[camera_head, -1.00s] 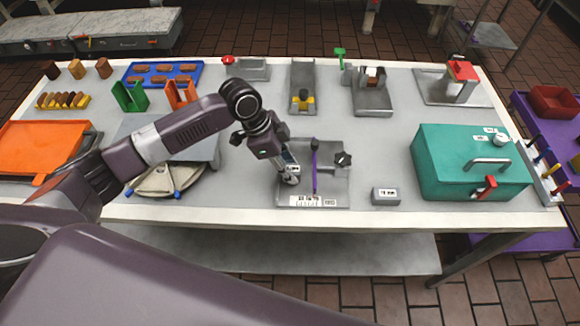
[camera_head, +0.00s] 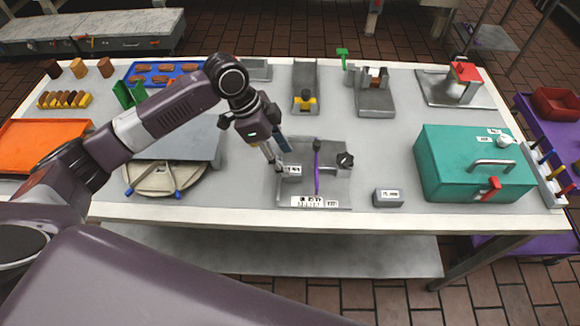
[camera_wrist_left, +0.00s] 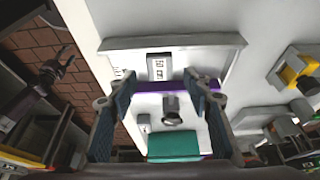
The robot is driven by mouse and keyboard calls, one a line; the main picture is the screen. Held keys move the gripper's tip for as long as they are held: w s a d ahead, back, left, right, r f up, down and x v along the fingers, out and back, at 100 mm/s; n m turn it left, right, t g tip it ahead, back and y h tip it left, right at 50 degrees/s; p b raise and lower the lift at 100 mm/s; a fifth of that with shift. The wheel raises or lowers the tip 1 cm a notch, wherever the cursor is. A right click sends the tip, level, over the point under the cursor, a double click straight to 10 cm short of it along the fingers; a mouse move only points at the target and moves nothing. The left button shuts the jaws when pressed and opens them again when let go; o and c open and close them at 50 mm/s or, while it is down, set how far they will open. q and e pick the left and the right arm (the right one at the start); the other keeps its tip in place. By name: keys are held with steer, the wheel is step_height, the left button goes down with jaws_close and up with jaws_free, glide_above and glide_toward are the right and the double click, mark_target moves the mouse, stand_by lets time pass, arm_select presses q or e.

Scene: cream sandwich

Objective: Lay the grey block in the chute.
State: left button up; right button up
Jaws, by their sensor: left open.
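A small grey block (camera_head: 293,171) with a white label lies on the grey fixture (camera_head: 335,193), left of its purple bar (camera_head: 317,170). I take this fixture for the chute, though its channel is hard to make out. My left gripper (camera_head: 275,163) is open, just left of and above the block, and looks apart from it. In the left wrist view the labelled block (camera_wrist_left: 158,68) shows beyond the open, empty fingers (camera_wrist_left: 158,90). My right gripper is not in view.
A second labelled grey block (camera_head: 388,198) sits on the table right of the fixture. A teal box (camera_head: 470,175) stands further right. A round turntable (camera_head: 165,182) lies left. Grey fixtures (camera_head: 375,100) line the back.

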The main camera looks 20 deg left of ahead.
arm_select(q)
steer(key=v, duration=0.6)
steer(key=shift+r+b, duration=0.15)
steer(key=shift+b, duration=0.15)
steer(key=shift+a, duration=0.1)
